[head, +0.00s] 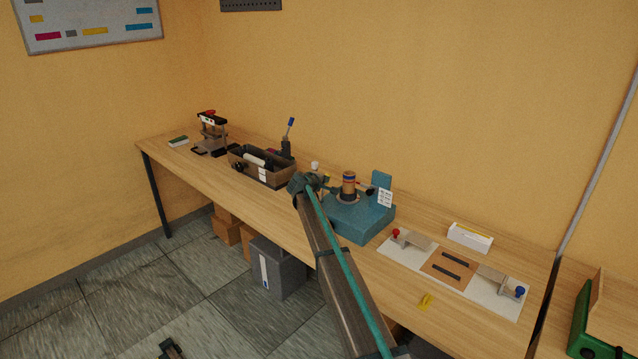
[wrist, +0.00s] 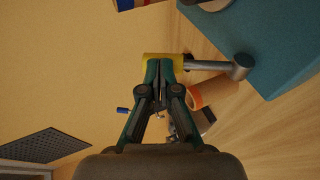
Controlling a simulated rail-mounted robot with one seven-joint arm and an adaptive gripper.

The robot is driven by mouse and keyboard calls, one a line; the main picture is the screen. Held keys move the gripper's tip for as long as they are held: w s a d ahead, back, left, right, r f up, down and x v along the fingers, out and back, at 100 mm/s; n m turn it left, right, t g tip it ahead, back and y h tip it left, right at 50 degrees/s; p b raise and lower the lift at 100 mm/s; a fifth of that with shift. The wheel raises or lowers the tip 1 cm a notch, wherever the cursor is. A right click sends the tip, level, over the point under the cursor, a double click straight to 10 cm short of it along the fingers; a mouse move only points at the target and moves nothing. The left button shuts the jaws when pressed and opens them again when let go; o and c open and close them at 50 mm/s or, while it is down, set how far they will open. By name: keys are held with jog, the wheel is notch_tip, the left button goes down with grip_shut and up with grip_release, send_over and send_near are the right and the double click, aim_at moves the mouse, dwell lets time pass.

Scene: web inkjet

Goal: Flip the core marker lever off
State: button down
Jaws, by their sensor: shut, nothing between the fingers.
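The teal machine (head: 362,222) stands on the bench with a brown core (head: 348,186) upright on it. My gripper (head: 321,184) is at the machine's left side. In the wrist view, a grey lever arm (wrist: 207,66) with a yellow end block (wrist: 152,58), which looks like the core marker lever, runs to a round grey post (wrist: 241,67) beside the teal base (wrist: 275,45). My gripper (wrist: 159,72) is shut and empty, its fingertips overlapping the yellow block. I cannot tell whether they touch it. My fingers hide part of the block.
A brown tray (head: 262,175) and a blue-handled lever tool (head: 288,138) stand left of the machine. A white board with clamps (head: 405,256) and a white box (head: 470,236) lie to the right. An orange roll (wrist: 212,92) is close to my fingers. The bench's front edge is mostly clear.

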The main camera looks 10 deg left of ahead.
jog(key=shift+w+a+f+b, duration=0.1)
jog(key=shift+w+f+b, duration=0.35)
jog(key=shift+f, duration=0.05)
jog(key=shift+r, duration=0.45)
jog(key=shift+d, duration=0.25)
